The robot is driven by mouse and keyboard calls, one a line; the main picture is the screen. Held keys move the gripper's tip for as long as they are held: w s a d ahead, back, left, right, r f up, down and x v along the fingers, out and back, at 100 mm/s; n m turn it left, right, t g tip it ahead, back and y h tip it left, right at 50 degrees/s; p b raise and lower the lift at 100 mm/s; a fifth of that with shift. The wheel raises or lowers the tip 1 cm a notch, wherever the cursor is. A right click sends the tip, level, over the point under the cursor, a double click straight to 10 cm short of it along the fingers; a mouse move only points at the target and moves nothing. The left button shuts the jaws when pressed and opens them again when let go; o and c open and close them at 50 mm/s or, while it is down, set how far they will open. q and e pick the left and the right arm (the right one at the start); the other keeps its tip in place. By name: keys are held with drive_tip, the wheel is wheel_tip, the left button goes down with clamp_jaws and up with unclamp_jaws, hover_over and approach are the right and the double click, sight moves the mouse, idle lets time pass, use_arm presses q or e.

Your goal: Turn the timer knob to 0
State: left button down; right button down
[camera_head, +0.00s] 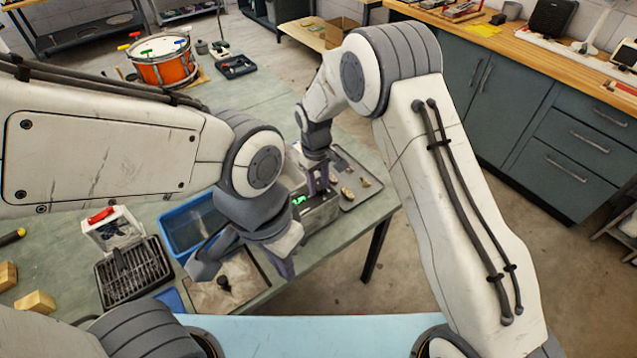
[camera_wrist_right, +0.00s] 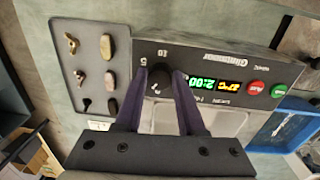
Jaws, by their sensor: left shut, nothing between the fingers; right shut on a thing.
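The timer box (camera_wrist_right: 225,62) has a dark front panel with a black round knob (camera_wrist_right: 160,88), dial marks, a lit green and orange display (camera_wrist_right: 213,84), and a red and a green button. The panel appears upside down in the right wrist view. My right gripper (camera_wrist_right: 160,80) is shut on the knob, one purple finger on each side. The knob's pointer cannot be made out. In the head view the box (camera_head: 322,214) is partly behind my arms and the knob is hidden. My left gripper (camera_head: 284,267) is shut and empty, lower and nearer than the box.
A blue bin (camera_head: 180,238), a black rack (camera_head: 130,275) and an orange drum (camera_head: 165,68) stand on the green bench. My left forearm covers much of the bench's middle.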

drive_tip(key=shift+n, duration=1.5)
drive_tip(key=shift+w+r+n+b, duration=0.1)
drive_tip(key=shift+n+b, duration=0.3)
drive_tip(key=shift+n, duration=1.1)
drive_tip(key=c, duration=0.5)
unclamp_jaws()
